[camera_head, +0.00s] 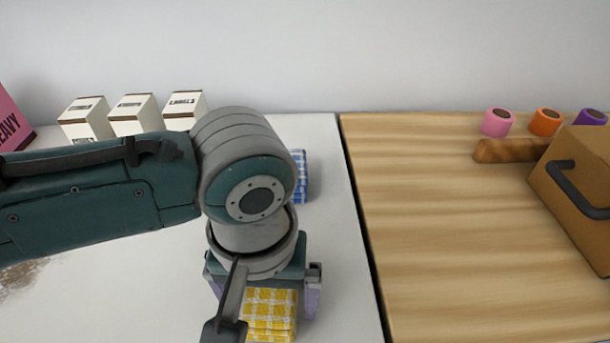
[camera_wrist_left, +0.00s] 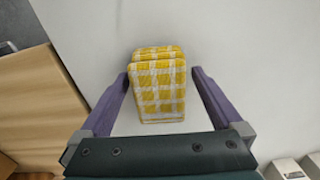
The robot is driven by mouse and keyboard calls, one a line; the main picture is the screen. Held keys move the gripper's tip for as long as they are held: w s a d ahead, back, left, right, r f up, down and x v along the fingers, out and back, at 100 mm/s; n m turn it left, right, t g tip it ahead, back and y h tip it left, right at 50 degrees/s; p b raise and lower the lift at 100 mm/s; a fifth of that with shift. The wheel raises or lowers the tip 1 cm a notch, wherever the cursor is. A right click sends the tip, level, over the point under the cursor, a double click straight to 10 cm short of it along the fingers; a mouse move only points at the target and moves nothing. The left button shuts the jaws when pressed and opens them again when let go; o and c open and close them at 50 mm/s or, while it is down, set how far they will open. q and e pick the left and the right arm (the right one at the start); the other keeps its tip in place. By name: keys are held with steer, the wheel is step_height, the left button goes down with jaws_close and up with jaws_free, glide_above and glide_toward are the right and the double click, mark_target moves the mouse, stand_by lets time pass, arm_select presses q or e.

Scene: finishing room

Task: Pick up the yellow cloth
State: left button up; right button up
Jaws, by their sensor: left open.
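The yellow cloth (camera_head: 270,314) is a folded stack with a yellow and white check, lying on the white tabletop near the front. In the left wrist view the yellow cloth (camera_wrist_left: 159,88) lies between the two purple fingers of my left gripper (camera_wrist_left: 160,80). The fingers are spread, with a gap on each side of the cloth. In the head view my left gripper (camera_head: 268,296) points down over the cloth, and my arm hides part of it. My right gripper is not in view.
A blue checked cloth (camera_head: 299,176) lies behind my arm, partly hidden. Three white boxes (camera_head: 134,114) and a pink box (camera_head: 12,122) stand at the back left. The wooden surface (camera_head: 430,230) on the right holds coloured rolls (camera_head: 545,121) and a brown case (camera_head: 580,190).

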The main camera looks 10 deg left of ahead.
mark_target(268, 297)
arm_select(q)
steer(key=c, duration=1.3)
steer(key=shift+r, duration=0.1)
step_height(268, 297, up, 20)
steer(key=p, duration=0.5)
steer(key=o, duration=0.9)
steer(key=shift+c, duration=0.2)
steer(key=c, duration=0.7)
